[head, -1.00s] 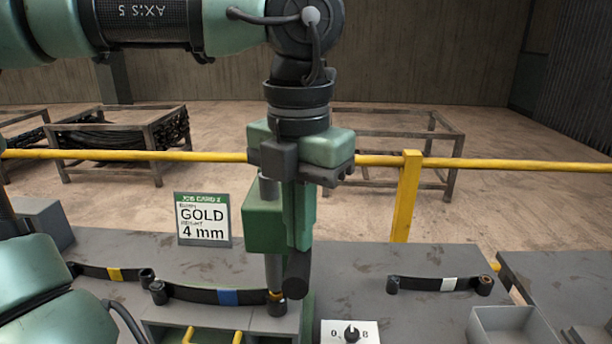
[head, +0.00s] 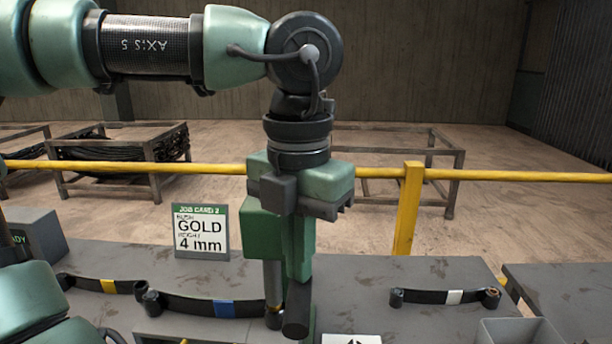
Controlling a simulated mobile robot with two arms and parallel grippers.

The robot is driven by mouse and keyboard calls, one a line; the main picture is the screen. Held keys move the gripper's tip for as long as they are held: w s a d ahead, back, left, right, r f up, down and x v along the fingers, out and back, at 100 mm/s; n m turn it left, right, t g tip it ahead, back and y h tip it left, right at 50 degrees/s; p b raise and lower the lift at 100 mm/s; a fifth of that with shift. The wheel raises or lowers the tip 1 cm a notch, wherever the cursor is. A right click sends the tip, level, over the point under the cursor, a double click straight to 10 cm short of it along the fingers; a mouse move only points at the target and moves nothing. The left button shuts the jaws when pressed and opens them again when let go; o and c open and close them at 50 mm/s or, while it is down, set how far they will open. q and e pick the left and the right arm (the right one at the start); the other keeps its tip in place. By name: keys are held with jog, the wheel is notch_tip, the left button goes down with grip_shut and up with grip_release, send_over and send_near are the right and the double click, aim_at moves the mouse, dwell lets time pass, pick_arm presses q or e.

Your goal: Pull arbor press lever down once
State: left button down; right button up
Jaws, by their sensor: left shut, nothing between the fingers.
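The arbor press (head: 261,232) is green and stands at the bench's middle, with a steel ram (head: 273,284) below its head. Its lever ends in a black grip (head: 297,312) that points toward me. My left gripper (head: 299,274) comes down from above with shut, empty fingers. The fingertips meet the top of the black grip, seemingly in contact, without clasping it. The gripper hides much of the press and lever. My right gripper is not in view.
A job card (head: 201,232) reads GOLD 4 mm. Leaf springs with a yellow band (head: 108,286), a blue band (head: 224,309) and a white band (head: 454,297) lie on the bench. A grey bin (head: 522,331) stands at lower right. A yellow rail (head: 520,177) runs behind.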

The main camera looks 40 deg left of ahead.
pick_arm(q)
jog(key=shift+f, duration=0.1)
jog(key=shift+w+f+b, duration=0.1)
jog(key=shift+f+b, duration=0.6)
jog(key=shift+f, duration=0.15)
jog(key=shift+f+b, duration=0.5)
jog(key=shift+f, duration=0.15)
jog(key=shift+r, duration=0.15)
jog(key=r+p, duration=0.1)
jog(key=r, duration=0.1)
jog(key=w+a+r+p, duration=0.1)
jog(key=r+p, duration=0.3)
jog(key=shift+w+a, duration=0.25)
jog(key=shift+w, duration=0.1)
jog(key=shift+s+d+r+p, duration=0.1)
jog(key=shift+s+d+r, duration=0.15)
jog(key=shift+s+d, duration=0.3)
jog(key=shift+s+d+r+p, duration=0.1)
jog(key=shift+s+d+r, duration=0.2)
jog(key=shift+s+d, duration=0.3)
jog(key=shift+s+d+r+p, duration=0.1)
jog(key=shift+s+d+r, duration=0.25)
jog(key=shift+s, duration=0.35)
jog(key=s+d+r+p, duration=0.1)
jog(key=s+d+r, duration=0.1)
jog(key=s+d, duration=0.2)
jog(key=shift+s+d, duration=0.4)
jog(key=shift+s, duration=0.4)
